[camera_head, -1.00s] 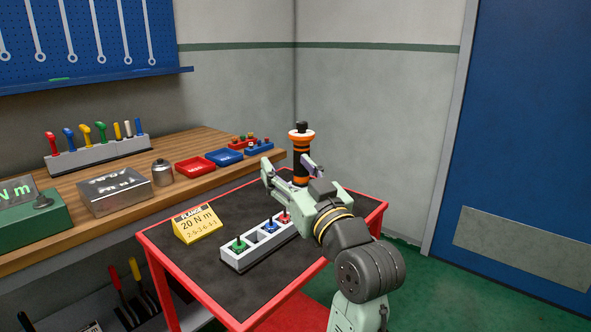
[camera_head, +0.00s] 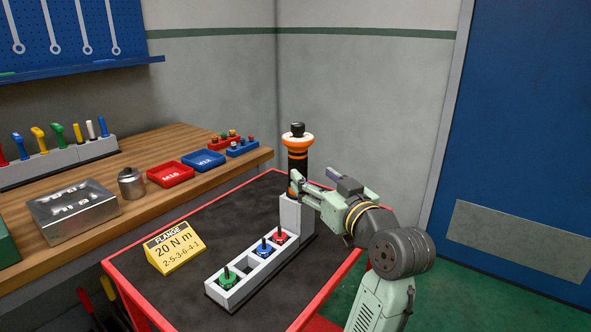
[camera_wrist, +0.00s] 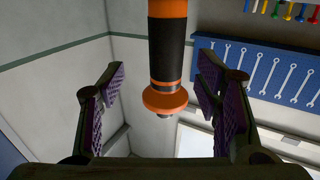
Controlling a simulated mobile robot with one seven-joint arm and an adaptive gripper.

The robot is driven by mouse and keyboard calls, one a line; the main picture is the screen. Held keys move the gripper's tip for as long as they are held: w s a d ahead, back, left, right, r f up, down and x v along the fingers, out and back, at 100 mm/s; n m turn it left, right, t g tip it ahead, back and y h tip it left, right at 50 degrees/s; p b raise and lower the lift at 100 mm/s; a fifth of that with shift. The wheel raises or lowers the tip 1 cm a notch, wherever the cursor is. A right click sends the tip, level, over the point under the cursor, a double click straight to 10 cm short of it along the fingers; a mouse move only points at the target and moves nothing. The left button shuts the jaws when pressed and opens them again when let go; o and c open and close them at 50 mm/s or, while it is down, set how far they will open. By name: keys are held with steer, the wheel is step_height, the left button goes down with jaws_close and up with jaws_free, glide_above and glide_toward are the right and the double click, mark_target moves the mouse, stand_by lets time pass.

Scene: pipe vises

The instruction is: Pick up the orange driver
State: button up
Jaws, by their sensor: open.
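The orange driver (camera_head: 297,160) stands upright in a grey block stand (camera_head: 293,214) on the cart. It has a black grip, orange bands, an orange collar and a black top knob. My gripper (camera_head: 313,178) is open and empty at the driver's right, one finger overlapping its lower part in the head view. In the wrist view the driver (camera_wrist: 166,50) appears upside down between the two purple-padded fingers, with clear gaps on both sides. I cannot tell how far ahead of the pads it is. The driver's lower end is hidden.
A grey socket rack (camera_head: 240,283) with green, blue and red pieces lies in front of the stand. A yellow sign (camera_head: 175,246) stands on the cart (camera_head: 205,310) to its left. The workbench behind holds a red tray (camera_head: 170,174), a blue tray (camera_head: 204,160) and a metal box (camera_head: 75,214).

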mark_target(302, 167)
steer(key=shift+x, duration=0.9)
steer(key=w+a+p, duration=0.1)
steer(key=w+a+r+p, duration=0.1)
steer(key=w, duration=0.1)
steer(key=shift+w+a, duration=0.2)
steer(key=shift+a, duration=0.15)
steer(key=shift+w+a+f, duration=0.15)
steer(key=shift+w+a, duration=0.05)
steer(key=shift+w, duration=0.35)
steer(key=shift+c, duration=0.5)
jaws_close()
